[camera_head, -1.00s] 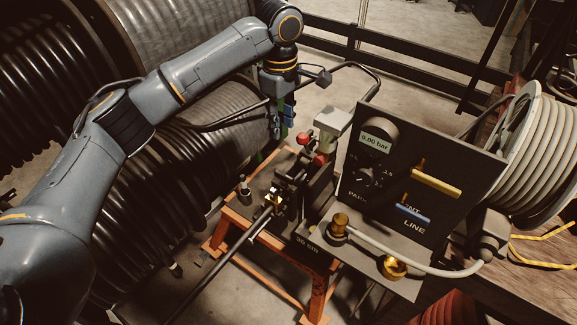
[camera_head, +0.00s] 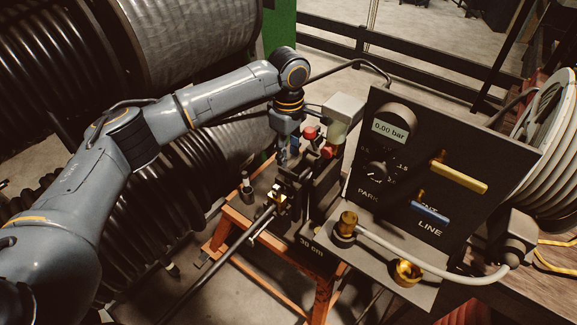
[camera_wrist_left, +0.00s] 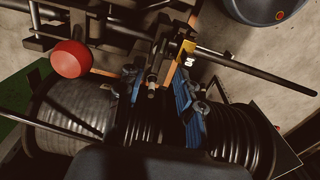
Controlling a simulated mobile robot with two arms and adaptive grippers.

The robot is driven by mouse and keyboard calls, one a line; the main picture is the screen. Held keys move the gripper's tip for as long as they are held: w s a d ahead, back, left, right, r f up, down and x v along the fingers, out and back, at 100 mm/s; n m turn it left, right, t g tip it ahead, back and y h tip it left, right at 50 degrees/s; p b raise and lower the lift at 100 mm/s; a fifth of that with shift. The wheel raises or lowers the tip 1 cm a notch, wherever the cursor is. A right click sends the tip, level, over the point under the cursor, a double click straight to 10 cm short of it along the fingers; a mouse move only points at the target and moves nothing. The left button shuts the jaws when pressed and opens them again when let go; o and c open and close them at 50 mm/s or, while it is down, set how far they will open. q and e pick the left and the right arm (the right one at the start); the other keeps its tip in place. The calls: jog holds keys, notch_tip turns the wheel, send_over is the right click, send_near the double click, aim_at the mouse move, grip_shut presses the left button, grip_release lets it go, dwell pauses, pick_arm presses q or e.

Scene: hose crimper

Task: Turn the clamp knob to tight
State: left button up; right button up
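The dark clamp (camera_head: 290,186) sits on the small bench with orange legs and holds a long thin dark hose or rod (camera_head: 250,232) with a brass end (camera_head: 279,197). My left gripper (camera_head: 287,152) is just above the clamp, pointing down. In the left wrist view its two blue-padded fingers (camera_wrist_left: 158,85) are apart. A dark stem with a small end (camera_wrist_left: 152,91), which may be the clamp knob, shows between them. I cannot tell whether the fingers touch it. The clamp (camera_wrist_left: 165,50) shows beyond the fingertips. My right gripper is in neither view.
Red knobs (camera_head: 310,133) stand close beside the gripper; one red ball (camera_wrist_left: 70,58) shows in the left wrist view. A black panel (camera_head: 400,190) reading 0.00 bar, with yellow and blue handles, stands to the right. Large hose reels (camera_head: 200,45) fill the left and back.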

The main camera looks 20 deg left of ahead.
aim_at(288, 171)
pick_arm(q)
notch_tip(288, 171, down, 6)
jog(key=shift+r, duration=0.1)
grip_shut()
